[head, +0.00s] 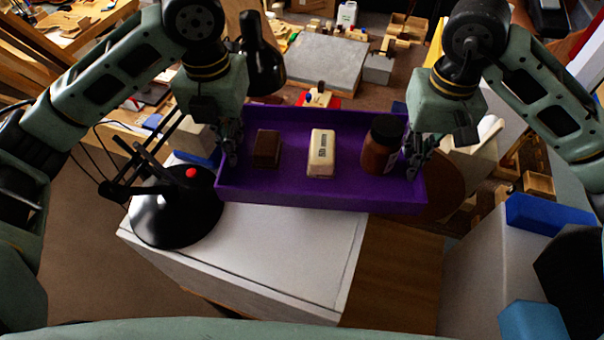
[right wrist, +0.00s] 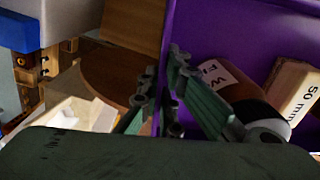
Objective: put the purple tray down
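The purple tray (head: 300,194) is in the middle of the head view, looking roughly level. It holds a dark brown block (head: 266,148), a cream block with printed lettering (head: 321,153) and a brown jar with a black lid (head: 380,150). My left gripper (head: 231,150) is shut on the tray's left wall. My right gripper (head: 413,160) is shut on its right wall; in the right wrist view its fingers (right wrist: 168,92) straddle the purple wall (right wrist: 177,28). The tray overlaps a white cabinet top (head: 290,245); I cannot tell whether they touch.
A black lamp with a round base (head: 176,215) and red button stands on the cabinet, close to the tray's left end. Its dark shade (head: 262,60) rises behind the tray. Blue boxes (head: 545,215) lie at the right. The cabinet's front top is clear.

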